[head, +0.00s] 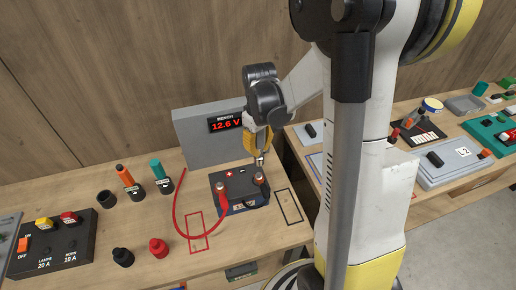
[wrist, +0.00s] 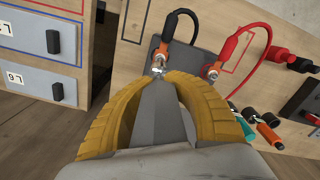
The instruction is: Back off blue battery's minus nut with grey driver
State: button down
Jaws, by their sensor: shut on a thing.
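The blue battery (head: 238,207) stands on the wooden bench, with a dark top carrying a plus and a minus terminal. My gripper (head: 261,150) is above the minus terminal and pointing down. Its yellow fingers (wrist: 168,80) are shut on the grey driver, which is mostly hidden by the fingers. The minus terminal with its nut (wrist: 158,67) shows just beyond the fingertips in the wrist view, with a black cable (wrist: 171,22) at it. I cannot tell whether the driver is seated on the nut. The plus terminal (wrist: 212,72) carries a red cable (wrist: 240,48).
An orange driver (head: 124,175) and a teal driver (head: 158,170) stand in black holders, beside an empty holder (head: 106,199). A meter panel (head: 200,138) reading 12.6 V stands behind the battery. Black (head: 123,257) and red (head: 158,247) caps and a switch box (head: 55,248) are at left.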

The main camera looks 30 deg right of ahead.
aim_at(259, 157)
jog(key=shift+w, duration=0.1)
jog(key=shift+s, duration=0.25)
notch_tip(259, 157, down, 5)
jog(key=b, duration=0.4)
jog(key=shift+w+r+b, duration=0.15)
jog(key=shift+r+b, duration=0.05)
jog(key=shift+b, duration=0.15)
